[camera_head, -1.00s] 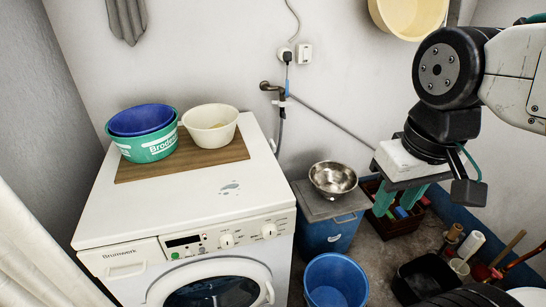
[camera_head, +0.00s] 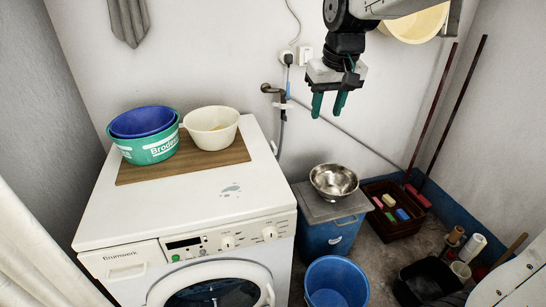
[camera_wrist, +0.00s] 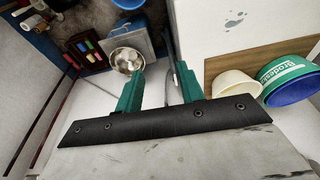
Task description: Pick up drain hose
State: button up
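A grey hose (camera_head: 342,129) runs from near the wall tap (camera_head: 270,88) down to the right along the back wall. A second short hose (camera_head: 280,135) hangs from the tap beside the washing machine's back corner. Which is the drain hose I cannot tell for sure. My gripper (camera_head: 328,104) is open and empty, with green fingers pointing down, in front of the wall to the right of the tap. In the wrist view, a dark hose-like line (camera_wrist: 171,40) shows beyond the gap between the fingers of my gripper (camera_wrist: 153,82); nothing is held.
The washing machine (camera_head: 250,200) carries a wooden board with basins (camera_head: 210,125). A metal bowl (camera_head: 333,180) stands on a lidded blue bin (camera_head: 330,232). A blue bucket (camera_head: 336,280) and a dark red crate (camera_head: 394,228) are on the floor. Sockets (camera_head: 305,54) are behind my gripper.

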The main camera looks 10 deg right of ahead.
jog(key=w+f, duration=0.3)
jog(key=w, duration=0.7)
jog(key=t, duration=0.2)
send_over(273, 143)
jog(key=s, duration=0.4)
notch_tip(273, 143, down, 23)
jog(key=shift+a+r, duration=0.1)
jog(key=x, duration=0.7)
jog(key=shift+w+f, duration=0.1)
jog(key=shift+f, duration=0.25)
grip_shut()
